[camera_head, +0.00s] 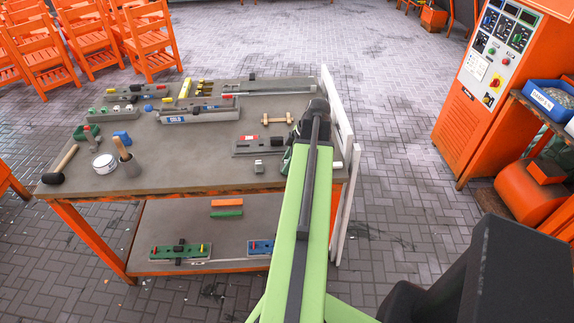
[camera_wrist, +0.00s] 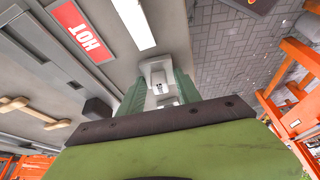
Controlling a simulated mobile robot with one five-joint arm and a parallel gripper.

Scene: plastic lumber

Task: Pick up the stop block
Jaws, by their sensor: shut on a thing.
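My gripper (camera_wrist: 158,98) has green fingers and is shut on a pale grey-white block, apparently the stop block (camera_wrist: 156,70), with a dark hole or screw in its face. The block shows between the fingers in the wrist view. In the head view my arm hides the block and most of the gripper, which is over the right end of the grey workbench (camera_head: 200,178). I cannot tell whether the block touches the bench top.
A grey fixture with a red HOT label (camera_wrist: 82,30) lies left of my gripper. Nearby are a small grey block (camera_head: 259,167) and a wooden piece (camera_head: 276,119). White boards (camera_head: 341,150) lean at the bench's right end.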

